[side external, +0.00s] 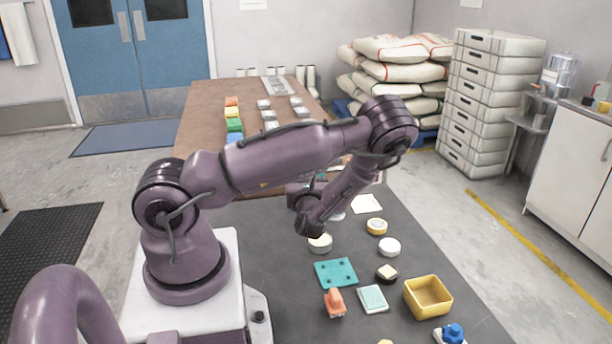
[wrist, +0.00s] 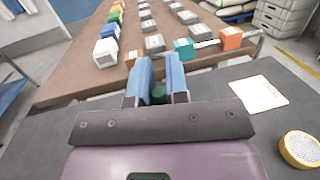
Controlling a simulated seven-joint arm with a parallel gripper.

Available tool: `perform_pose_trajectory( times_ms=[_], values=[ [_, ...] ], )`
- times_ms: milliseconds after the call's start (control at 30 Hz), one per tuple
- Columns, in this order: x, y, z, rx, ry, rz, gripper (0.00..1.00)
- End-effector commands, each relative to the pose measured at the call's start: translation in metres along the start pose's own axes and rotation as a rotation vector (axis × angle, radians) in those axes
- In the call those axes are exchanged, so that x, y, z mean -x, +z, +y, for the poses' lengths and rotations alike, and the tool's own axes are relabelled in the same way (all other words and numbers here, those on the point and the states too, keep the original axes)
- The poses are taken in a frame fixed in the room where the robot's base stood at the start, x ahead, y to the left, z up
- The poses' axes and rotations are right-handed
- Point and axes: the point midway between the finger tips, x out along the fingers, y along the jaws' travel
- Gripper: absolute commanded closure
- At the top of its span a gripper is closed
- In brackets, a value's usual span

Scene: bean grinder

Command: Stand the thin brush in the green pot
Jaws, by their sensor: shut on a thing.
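My gripper (wrist: 160,64) points at the brown table in the wrist view, its two blue fingers close together. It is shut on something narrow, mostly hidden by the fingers. A small dark green thing (wrist: 158,93) shows between the finger bases; I cannot tell whether it is part of the thin brush or of the green pot. In the side external view my forearm slants down to the dark worktop, and the fingertips are hidden. I cannot clearly make out the green pot or the thin brush in either view.
A yellow round tin (wrist: 301,148) and a white card (wrist: 258,94) lie right of my gripper. Teal (wrist: 184,48) and orange (wrist: 230,38) blocks stand ahead on the brown table. A teal mat (side external: 336,273) and a yellow square bin (side external: 428,297) are at the worktop's front.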

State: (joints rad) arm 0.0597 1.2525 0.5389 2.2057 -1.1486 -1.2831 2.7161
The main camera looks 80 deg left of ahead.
Motion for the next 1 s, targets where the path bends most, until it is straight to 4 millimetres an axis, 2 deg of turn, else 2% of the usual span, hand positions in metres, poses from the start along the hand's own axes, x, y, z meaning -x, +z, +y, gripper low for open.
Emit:
perform_pose_trajectory(
  times_ms=[1000],
  values=[
    [0.0009, -0.0087, 0.0001, 0.000, 0.000, -0.001, 1.00]
  ],
)
